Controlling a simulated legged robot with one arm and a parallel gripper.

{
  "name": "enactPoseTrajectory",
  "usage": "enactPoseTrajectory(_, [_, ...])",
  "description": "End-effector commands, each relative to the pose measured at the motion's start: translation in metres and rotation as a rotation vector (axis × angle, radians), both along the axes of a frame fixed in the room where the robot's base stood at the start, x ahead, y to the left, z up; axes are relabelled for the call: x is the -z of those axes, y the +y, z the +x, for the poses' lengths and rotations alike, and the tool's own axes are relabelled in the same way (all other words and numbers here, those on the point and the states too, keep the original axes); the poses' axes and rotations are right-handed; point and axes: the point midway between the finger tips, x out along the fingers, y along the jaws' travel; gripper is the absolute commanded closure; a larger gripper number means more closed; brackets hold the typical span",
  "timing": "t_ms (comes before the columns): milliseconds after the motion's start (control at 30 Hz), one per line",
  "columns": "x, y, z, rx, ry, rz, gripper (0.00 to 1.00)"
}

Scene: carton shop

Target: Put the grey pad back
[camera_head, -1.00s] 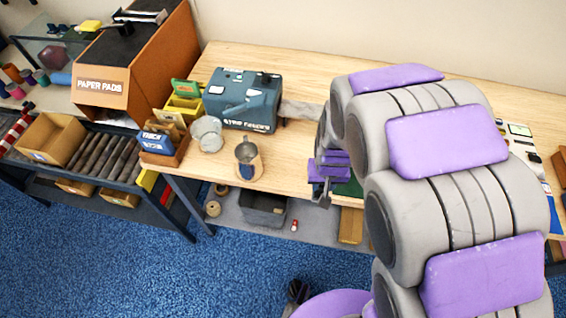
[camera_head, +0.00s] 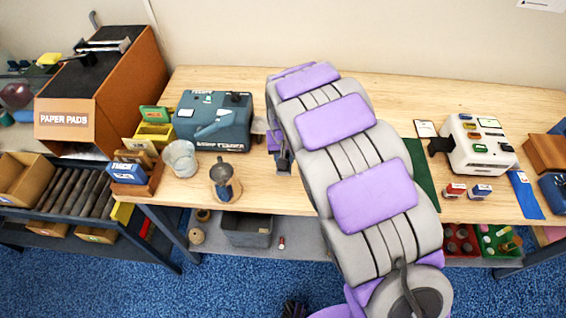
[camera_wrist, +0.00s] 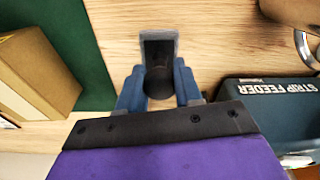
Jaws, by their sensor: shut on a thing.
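In the wrist view my gripper (camera_wrist: 158,88) has its blue fingers shut around a dark rounded part. This joins a small grey-edged piece with a dark face (camera_wrist: 158,48), which looks like the grey pad. It is in front of the wooden table top; whether it touches the wood I cannot tell. In the head view my gripper (camera_head: 282,155) is at the table, just right of the teal strip feeder (camera_head: 213,122), partly hidden by my arm. The strip feeder also shows at the right of the wrist view (camera_wrist: 270,120).
A green mat (camera_head: 422,175) lies right of my arm. A white machine (camera_head: 478,145) stands further right. A grey cup (camera_head: 181,158), a dark metal pot (camera_head: 222,172) and the orange paper pads box (camera_head: 120,95) are at left. The wooden table (camera_head: 400,90) is bare along the back.

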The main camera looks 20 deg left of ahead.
Motion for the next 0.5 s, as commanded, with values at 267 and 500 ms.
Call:
enactPoseTrajectory(267, [0.018, 0.005, 0.002, -0.001, 0.002, -0.004, 0.90])
enactPoseTrajectory(500, [0.037, 0.004, 0.002, -0.001, 0.001, -0.003, 0.94])
